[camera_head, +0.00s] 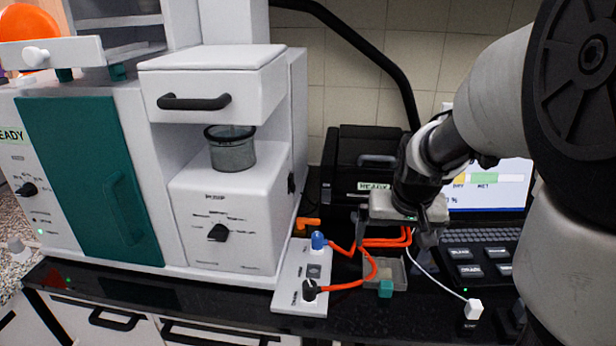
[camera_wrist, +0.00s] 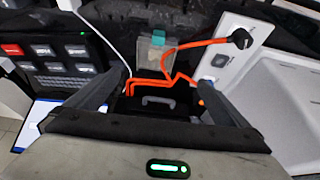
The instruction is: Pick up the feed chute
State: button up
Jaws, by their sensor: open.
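A shallow grey tray with a teal grip block, which looks like the feed chute (camera_head: 399,276), lies on the dark bench right of the white cable panel; I cannot be sure of its identity. It also shows in the wrist view (camera_wrist: 151,58), beyond my fingertips, with orange cables beside it. My gripper (camera_head: 396,236) is open and empty, above and behind the tray in the head view. In the wrist view my two fingers (camera_wrist: 163,80) stand wide apart with nothing between them. The gripper and cables hide the tray's far part in the head view.
A white panel (camera_head: 289,297) with orange cables (camera_head: 347,286) stands left of the tray. A white machine with a glass cup (camera_head: 233,154) is farther left. A black box (camera_head: 345,165) stands behind my gripper. A screen and keypad (camera_head: 478,253) are right, with a thin white cable between.

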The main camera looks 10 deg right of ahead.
jog(key=b, duration=0.1)
send_near(383, 278)
jog(key=shift+w+a, duration=0.2)
jog(key=shift+a, duration=0.05)
jog(key=shift+d+x, duration=0.15)
jog(key=shift+x, duration=1.35)
jog(key=shift+d+x, duration=0.1)
jog(key=shift+x, duration=1.35)
jog(key=shift+s, duration=0.15)
jog(key=c, duration=1)
notch_tip(383, 278, up, 10)
jog(key=shift+p, duration=0.3)
